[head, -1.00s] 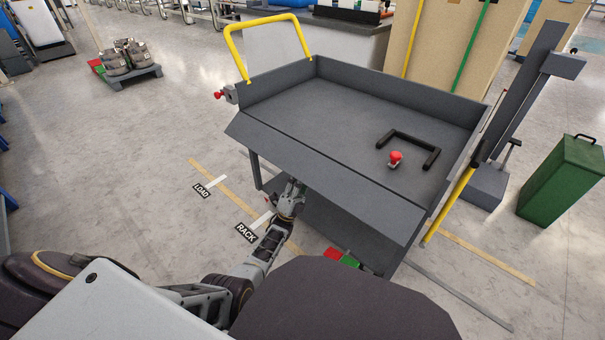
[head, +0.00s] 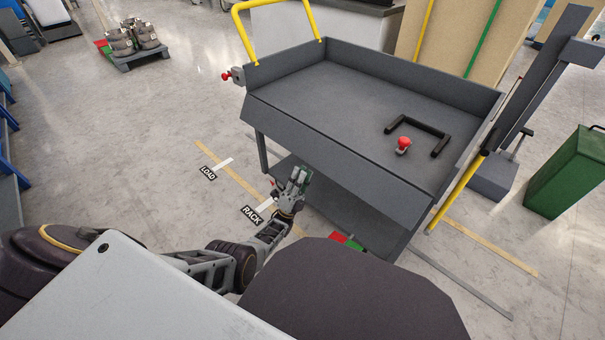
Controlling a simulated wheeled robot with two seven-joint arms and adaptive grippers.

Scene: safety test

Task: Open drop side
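The grey cart has a flat deck (head: 340,95) with raised walls at the back and right. Its long near side panel, the drop side (head: 335,150), slopes outward and down from the deck's near edge. A red-knobbed latch (head: 232,76) sits on a grey bracket at the cart's left corner. My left gripper (head: 297,177) is in front of the cart, just below the panel's lower edge, fingers pointing up. Its fingers look apart with nothing between them; I see no clear contact with the panel. My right gripper is not in view.
A red knob on a grey base (head: 403,145) and a black U-shaped handle (head: 420,132) lie on the deck. A yellow push handle (head: 238,40) rises at the left. A green bin (head: 570,172) stands right.

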